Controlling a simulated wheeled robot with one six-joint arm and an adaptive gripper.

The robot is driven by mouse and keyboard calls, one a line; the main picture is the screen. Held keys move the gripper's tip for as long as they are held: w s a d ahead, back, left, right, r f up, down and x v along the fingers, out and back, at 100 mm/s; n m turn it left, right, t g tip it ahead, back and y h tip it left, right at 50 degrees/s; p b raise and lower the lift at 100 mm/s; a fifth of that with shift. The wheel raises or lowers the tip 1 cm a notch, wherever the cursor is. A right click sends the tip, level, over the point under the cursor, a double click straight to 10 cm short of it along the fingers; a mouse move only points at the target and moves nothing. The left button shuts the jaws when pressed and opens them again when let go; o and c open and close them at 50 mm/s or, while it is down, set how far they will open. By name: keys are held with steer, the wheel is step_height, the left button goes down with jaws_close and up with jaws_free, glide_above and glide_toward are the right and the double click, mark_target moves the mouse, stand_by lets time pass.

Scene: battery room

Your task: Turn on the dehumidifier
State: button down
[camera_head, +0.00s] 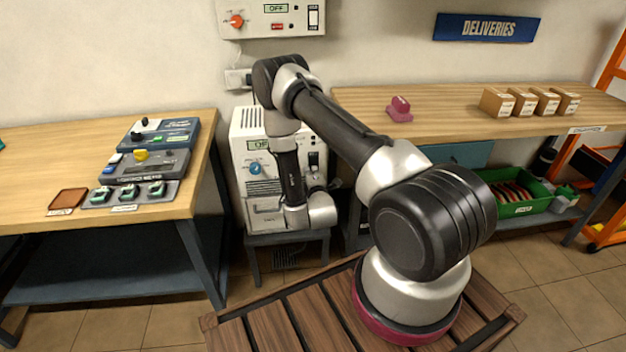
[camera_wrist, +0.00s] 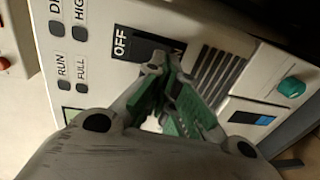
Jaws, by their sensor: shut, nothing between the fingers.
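The dehumidifier is a white unit (camera_head: 244,187) on a low stand in the head view, with a display reading OFF (camera_head: 262,144) and a blue knob (camera_head: 255,168). My gripper (camera_head: 318,184) is at the right part of its front, partly hidden by my wrist. In the wrist view, my gripper (camera_wrist: 168,70) has green-padded fingers closed together, with nothing held. Its tips are over a dark switch (camera_wrist: 147,48) on a black plate marked OFF (camera_wrist: 120,42); the other label is mostly covered. Contact cannot be told. Indicators marked RUN (camera_wrist: 63,86) and FULL look dark.
A wall box (camera_head: 270,18) with an orange knob hangs above. The left table (camera_head: 60,150) holds control boxes. The right bench (camera_head: 450,115) holds a pink object (camera_head: 399,108) and several cartons (camera_head: 525,103).

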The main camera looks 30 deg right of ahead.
steer(key=shift+w+d, duration=0.1)
steer(key=shift+w, duration=0.3)
steer(key=shift+w+d+f, duration=0.15)
steer(key=shift+w, duration=0.15)
steer(key=shift+s, duration=0.1)
